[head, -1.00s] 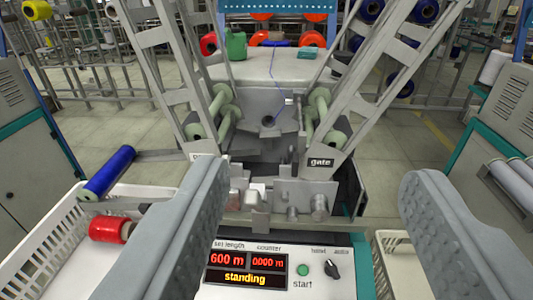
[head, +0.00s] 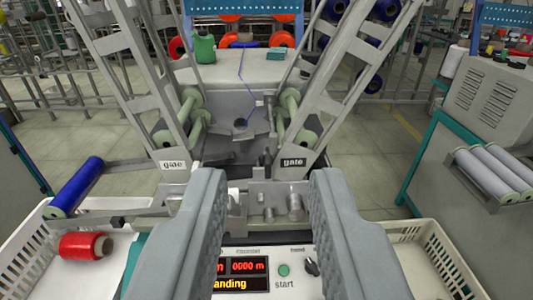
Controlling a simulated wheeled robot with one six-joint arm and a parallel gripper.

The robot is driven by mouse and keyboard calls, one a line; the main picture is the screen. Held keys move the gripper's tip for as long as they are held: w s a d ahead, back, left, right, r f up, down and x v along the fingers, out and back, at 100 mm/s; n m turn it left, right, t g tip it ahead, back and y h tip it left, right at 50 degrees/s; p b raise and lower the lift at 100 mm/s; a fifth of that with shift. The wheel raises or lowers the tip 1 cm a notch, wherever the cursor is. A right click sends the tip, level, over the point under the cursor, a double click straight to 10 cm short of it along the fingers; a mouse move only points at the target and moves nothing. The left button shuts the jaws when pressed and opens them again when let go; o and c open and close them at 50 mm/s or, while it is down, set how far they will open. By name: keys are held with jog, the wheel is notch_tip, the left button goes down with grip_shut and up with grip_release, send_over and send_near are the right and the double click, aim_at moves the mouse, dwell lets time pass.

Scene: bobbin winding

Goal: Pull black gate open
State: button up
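The winding machine stands ahead in the middle of the view. Its right slanted frame leg carries a dark label reading "gate" (head: 293,162); its left leg carries a white label reading "gate" (head: 173,165). My gripper (head: 267,178) is open, with a moderate gap and nothing held between its fingers. Its fingertips appear below the two labels, in front of the metal blocks (head: 270,200). The right finger covers the area below and right of the dark label. The black panel of the gate cannot be made out now.
A panel with a red counter display (head: 247,267) and green start button (head: 284,270) lies below the fingers. A blue bobbin (head: 76,187) and red spool (head: 86,246) are at left. White baskets flank the machine; a grey cabinet (head: 490,105) stands right.

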jog(key=shift+w+g, duration=0.5)
jog(key=shift+w, duration=0.6)
grip_shut()
jog(key=w+f+g, duration=0.4)
jog(key=w+g, duration=0.2)
jog(key=w, duration=0.7)
jog(key=w+f+g, duration=0.4)
jog(key=w+g, duration=0.2)
jog(key=w, duration=0.7)
jog(key=shift+w+a+f+g, duration=0.2)
jog(key=shift+w+f+g, duration=0.05)
jog(key=shift+f+g, duration=0.05)
